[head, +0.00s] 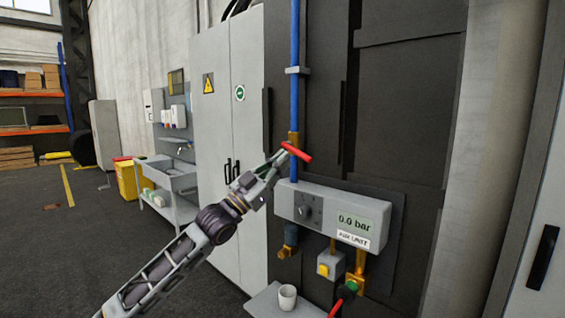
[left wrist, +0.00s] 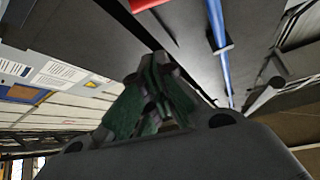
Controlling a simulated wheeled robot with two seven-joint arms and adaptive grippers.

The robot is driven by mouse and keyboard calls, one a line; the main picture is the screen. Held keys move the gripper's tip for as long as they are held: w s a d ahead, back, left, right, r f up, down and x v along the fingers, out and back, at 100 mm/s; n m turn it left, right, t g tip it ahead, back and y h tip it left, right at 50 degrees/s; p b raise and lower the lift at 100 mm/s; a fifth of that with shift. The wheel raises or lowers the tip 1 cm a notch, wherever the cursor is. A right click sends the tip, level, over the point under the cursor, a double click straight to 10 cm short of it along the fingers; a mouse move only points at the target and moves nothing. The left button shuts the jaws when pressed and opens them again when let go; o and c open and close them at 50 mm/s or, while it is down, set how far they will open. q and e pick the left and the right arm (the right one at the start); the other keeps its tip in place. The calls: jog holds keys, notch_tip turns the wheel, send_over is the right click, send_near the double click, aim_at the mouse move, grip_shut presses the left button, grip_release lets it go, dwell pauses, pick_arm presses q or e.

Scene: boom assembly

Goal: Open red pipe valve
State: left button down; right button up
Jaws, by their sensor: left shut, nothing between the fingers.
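The red valve handle (head: 296,152) sits on the brass valve of the vertical blue pipe (head: 294,100), above the grey gauge box. The handle lies crosswise to the pipe, sloping down to the right. My left gripper (head: 283,155) is shut and empty, with its tips at the left end of the handle; I cannot tell whether they touch. In the left wrist view the shut green-padded fingers (left wrist: 155,85) point toward the panel, with the red handle (left wrist: 150,4) at the top edge and the blue pipe (left wrist: 218,30) to their right. My right gripper is not in view.
The gauge box (head: 330,212) reads 0.0 bar and juts out just below the valve. A shelf with a white cup (head: 287,297) is lower down. A grey cabinet (head: 228,120) stands to the left. The floor at the left is mostly free.

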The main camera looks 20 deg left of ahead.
aim_at(301, 153)
pick_arm(q)
jog(key=shift+w+d+r+p, duration=0.25)
jog(key=shift+w+d+p, duration=0.4)
jog(key=shift+w, duration=0.65)
jog(key=shift+w+d+r+p, duration=0.25)
jog(key=shift+w+d+p, duration=0.4)
jog(key=shift+w, duration=0.65)
jog(key=shift+w+d+r+p, duration=0.25)
jog(key=shift+w+d+p, duration=0.15)
jog(key=shift+w+p, duration=0.7)
jog(key=shift+w, duration=0.15)
